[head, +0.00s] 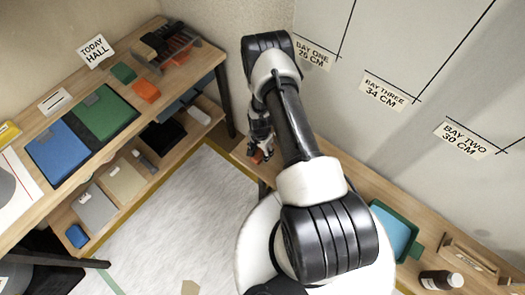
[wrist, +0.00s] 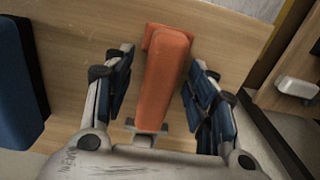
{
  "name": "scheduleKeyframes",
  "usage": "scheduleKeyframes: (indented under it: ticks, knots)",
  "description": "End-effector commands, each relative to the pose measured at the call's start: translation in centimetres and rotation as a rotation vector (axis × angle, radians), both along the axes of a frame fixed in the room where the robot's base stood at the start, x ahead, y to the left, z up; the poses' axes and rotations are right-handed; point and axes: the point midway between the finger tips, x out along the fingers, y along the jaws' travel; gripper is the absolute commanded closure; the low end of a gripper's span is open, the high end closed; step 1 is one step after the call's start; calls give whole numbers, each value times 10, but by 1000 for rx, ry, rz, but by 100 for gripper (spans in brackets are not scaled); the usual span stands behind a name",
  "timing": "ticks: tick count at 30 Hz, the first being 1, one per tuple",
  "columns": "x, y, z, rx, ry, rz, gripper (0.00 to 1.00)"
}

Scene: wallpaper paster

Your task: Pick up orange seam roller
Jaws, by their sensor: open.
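The orange seam roller (wrist: 165,75) lies on a wooden surface in the wrist view, its long body running between my fingers. A small grey metal part shows at its near end. My gripper (wrist: 160,62) is open, with one blue-padded finger on each side of the roller. A narrow gap shows on the left side; the right finger is very near it, and I cannot tell if it touches. In the head view my gripper (head: 261,146) is low over the bench's far end, with a bit of orange showing under it.
A dark blue block (wrist: 18,85) stands left of my gripper in the wrist view. In the head view, a blue tray (head: 398,235) and a brown bottle (head: 441,279) are on the right bench. The left table (head: 60,115) holds mats, an orange block (head: 145,91) and a rack.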

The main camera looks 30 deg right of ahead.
Motion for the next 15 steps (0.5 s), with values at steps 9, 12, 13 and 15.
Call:
scheduleKeyframes:
  ticks: [9, 12, 13, 15]
  knots:
    - [0, 0, 0, 0, 0, 0, 50]
    - [0, 0, 0, 0, 0, 0, 57]
    - [0, 0, 0, 0, 0, 0, 59]
    - [0, 0, 0, 0, 0, 0, 64]
